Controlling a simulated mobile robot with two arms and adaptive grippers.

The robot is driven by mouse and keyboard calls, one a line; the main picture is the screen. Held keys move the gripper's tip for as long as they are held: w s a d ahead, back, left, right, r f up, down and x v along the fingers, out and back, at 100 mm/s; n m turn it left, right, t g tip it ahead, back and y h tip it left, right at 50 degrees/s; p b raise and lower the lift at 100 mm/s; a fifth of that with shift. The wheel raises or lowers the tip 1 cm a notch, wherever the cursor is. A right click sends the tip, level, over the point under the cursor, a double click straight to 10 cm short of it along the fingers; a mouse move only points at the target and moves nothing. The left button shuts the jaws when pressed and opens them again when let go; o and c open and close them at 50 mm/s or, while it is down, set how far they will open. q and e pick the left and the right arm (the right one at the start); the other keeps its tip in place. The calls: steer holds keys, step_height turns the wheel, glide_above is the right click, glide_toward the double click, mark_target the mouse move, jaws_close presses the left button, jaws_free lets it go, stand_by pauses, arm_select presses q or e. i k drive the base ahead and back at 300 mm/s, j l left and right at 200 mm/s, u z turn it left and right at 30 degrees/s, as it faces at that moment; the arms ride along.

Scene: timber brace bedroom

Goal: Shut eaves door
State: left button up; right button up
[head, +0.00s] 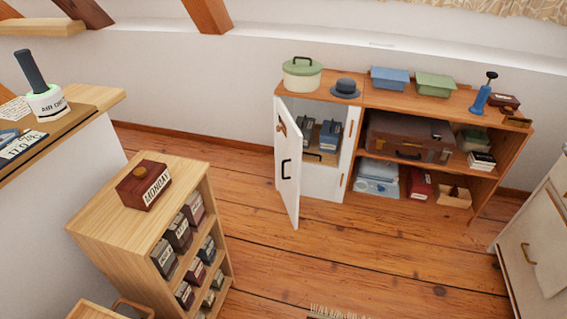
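The eaves door is most likely the white door (289,190) with a black handle at the left end of the low wooden cabinet (390,97). It stands open, swung out from the cabinet front over the floor. The compartment behind it shows dark blue-grey box-like items (329,136) on a shelf, with a white panel (322,183) below. I cannot tell clearly which side the hinges are on. Neither of my grippers is in the head view.
A wooden shelf unit (90,229) with labelled boxes stands front left, a "MONDAY" box (144,186) on top. A white drawer unit (535,240) is at right. A green-lidded pot (302,74) sits on the cabinet. The plank floor (370,250) between is mostly clear.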

mark_target(289, 149)
steer(key=i+l, duration=0.1)
steer(key=l, duration=0.25)
steer(key=i+l, duration=0.8)
steer(key=i+j+u, duration=0.05)
steer(key=i, duration=0.05)
